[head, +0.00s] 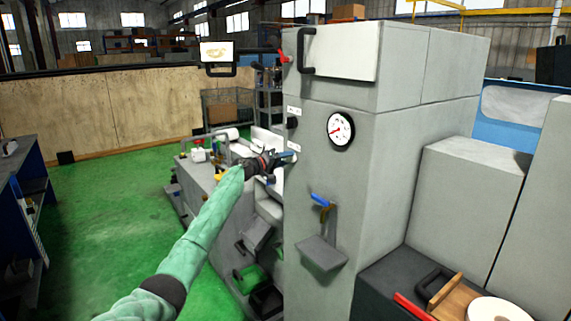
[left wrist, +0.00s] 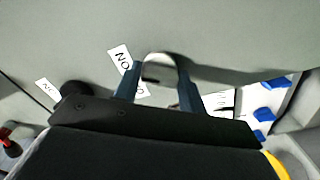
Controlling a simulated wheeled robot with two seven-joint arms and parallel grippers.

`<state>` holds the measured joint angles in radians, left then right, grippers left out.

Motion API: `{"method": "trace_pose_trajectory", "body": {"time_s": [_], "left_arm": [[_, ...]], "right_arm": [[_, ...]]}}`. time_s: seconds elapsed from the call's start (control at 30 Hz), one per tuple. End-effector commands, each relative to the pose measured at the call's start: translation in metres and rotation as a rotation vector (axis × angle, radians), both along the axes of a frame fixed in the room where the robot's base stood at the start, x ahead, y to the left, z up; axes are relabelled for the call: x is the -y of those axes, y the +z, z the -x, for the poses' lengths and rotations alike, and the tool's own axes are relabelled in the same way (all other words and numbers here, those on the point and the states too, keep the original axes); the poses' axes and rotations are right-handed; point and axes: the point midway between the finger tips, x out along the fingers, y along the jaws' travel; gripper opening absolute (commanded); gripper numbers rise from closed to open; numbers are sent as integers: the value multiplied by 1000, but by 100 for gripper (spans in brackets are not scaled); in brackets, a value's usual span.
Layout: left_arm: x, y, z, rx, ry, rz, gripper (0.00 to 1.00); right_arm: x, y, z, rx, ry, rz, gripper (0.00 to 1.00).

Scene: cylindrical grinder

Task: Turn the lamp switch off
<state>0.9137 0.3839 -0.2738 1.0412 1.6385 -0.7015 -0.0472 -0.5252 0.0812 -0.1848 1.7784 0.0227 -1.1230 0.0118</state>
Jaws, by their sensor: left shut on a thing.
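The grey grinder cabinet (head: 325,180) has a black knob (head: 292,122) with a white label above it. The same kind of black knob shows in the left wrist view (left wrist: 75,90). My left gripper (head: 290,157) is at the cabinet's front face, below that knob and a second white label (head: 293,146). In the left wrist view its two fingers (left wrist: 160,88) are on either side of a small, mostly hidden switch (left wrist: 152,79), and it is shut on it. A label there reads "NO" (left wrist: 121,59), partly covered by a finger. My right gripper is not in view.
A round gauge (head: 340,130) is right of the gripper, with a blue-handled valve (head: 322,200) and a small grey shelf (head: 321,253) lower down. The green floor (head: 110,220) at left is clear.

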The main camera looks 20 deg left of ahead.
Motion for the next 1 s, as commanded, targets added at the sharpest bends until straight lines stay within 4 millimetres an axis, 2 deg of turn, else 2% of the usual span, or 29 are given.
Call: {"method": "trace_pose_trajectory", "body": {"time_s": [0.13, 0.3, 0.63, 1.0], "left_arm": [[0, -2, 0, -84, 1, 108, 18], [-1, -1, 0, -175, 2, 226, 18], [-1, 0, 0, -303, 2, 388, 18], [-1, -1, 0, -355, 2, 453, 18]], "right_arm": [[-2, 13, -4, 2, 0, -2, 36], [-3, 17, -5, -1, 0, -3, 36], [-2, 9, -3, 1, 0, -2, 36], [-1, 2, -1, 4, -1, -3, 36]]}}
